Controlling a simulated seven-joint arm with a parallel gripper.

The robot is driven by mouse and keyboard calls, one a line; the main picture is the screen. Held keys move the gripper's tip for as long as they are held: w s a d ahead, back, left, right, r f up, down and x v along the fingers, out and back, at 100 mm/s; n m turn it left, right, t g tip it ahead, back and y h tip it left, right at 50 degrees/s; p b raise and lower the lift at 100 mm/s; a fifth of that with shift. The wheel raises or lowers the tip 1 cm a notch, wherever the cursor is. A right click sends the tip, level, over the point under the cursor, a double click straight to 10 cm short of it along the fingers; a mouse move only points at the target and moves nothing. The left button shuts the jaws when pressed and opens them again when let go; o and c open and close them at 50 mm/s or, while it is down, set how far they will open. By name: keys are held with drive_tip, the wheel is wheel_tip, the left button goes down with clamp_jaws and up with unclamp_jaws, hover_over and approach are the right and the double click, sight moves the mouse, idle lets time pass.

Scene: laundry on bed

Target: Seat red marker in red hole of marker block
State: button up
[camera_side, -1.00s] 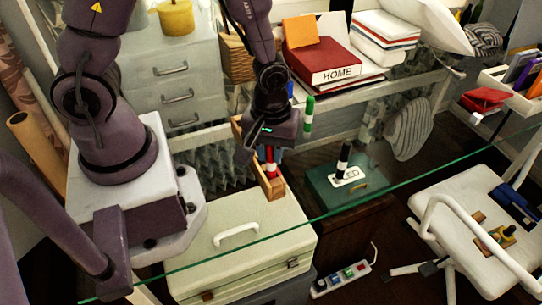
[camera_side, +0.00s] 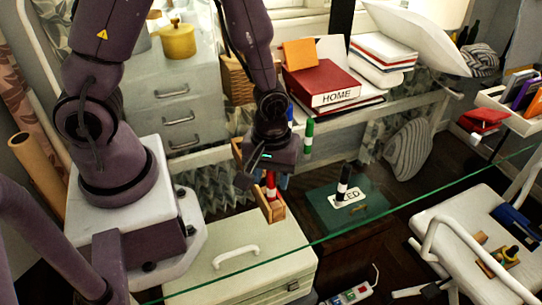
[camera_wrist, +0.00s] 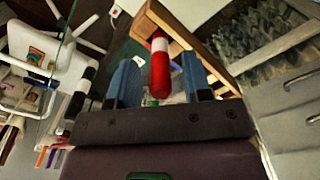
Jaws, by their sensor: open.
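The red marker (camera_side: 270,186), with a white band, stands roughly upright at the near end of the wooden marker block (camera_side: 272,211). In the wrist view the red marker (camera_wrist: 160,80) lies between the two blue fingers of my gripper (camera_wrist: 161,72), with a gap on each side. My gripper (camera_side: 268,176) is open around it, just above the block.
A green marker (camera_side: 308,139) and a blue marker (camera_side: 290,115) stand behind my gripper. A black marker with white bands (camera_side: 343,182) stands to the right. A red book (camera_side: 322,82) and stacked books lie at the back.

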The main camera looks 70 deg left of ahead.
drive_tip(key=s+a+r+m+t, duration=0.1)
drive_tip(key=r+m, duration=0.4)
drive_tip(key=r, duration=0.8)
drive_tip(key=s+a+r+m+t, duration=0.2)
drive_tip(key=s+r+m+t, duration=0.2)
drive_tip(key=r, duration=0.9)
drive_tip(key=shift+s+a+m+t, duration=0.3)
drive_tip(key=shift+s+m, duration=0.25)
drive_tip(key=shift+m, duration=0.25)
